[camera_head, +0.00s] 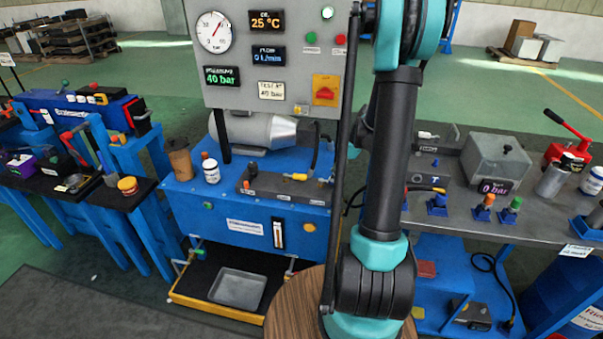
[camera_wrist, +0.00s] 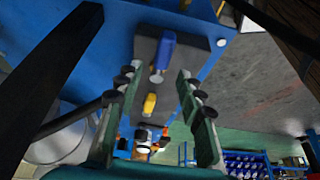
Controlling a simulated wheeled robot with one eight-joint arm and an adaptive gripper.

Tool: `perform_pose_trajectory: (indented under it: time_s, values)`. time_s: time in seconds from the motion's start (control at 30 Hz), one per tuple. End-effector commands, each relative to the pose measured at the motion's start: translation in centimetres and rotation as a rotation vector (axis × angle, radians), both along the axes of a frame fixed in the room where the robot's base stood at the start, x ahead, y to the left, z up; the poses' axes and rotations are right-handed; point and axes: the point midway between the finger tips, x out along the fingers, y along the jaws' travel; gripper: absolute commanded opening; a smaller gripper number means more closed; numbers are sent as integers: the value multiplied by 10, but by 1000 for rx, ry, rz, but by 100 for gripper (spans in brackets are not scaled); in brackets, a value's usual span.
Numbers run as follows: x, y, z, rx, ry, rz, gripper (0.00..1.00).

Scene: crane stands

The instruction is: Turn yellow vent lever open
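The yellow vent lever (camera_head: 299,177) sits on a dark valve block (camera_head: 270,190) on the blue bench. In the wrist view a small yellow handle (camera_wrist: 149,104), apparently this lever, shows between my fingers, on a dark block (camera_wrist: 145,80). A larger blue handle (camera_wrist: 163,52) lies on the same block, just beyond my fingertips. My gripper (camera_wrist: 160,72) is open, with its fingers on either side of the yellow handle and nothing held. I cannot tell its distance from the handle. The head view does not show my gripper.
A grey gauge panel (camera_head: 222,88) stands behind the block, with a metal cylinder (camera_head: 262,130) below it. A brown cup (camera_head: 179,158) and white jar (camera_head: 210,170) stand left of the block. A grey tray (camera_head: 238,289) lies under the bench.

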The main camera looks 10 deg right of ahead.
Motion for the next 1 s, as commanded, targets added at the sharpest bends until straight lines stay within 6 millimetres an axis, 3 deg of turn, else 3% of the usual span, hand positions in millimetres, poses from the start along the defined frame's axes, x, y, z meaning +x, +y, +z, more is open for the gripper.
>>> perform_pose_trajectory:
  time_s: [0.17,0.7,1.0]
  values:
    - [8,19,0,0,-1,5,38]
    - [46,114,0,-2,-1,4,38]
    - [49,120,-26,-1,0,0,38]
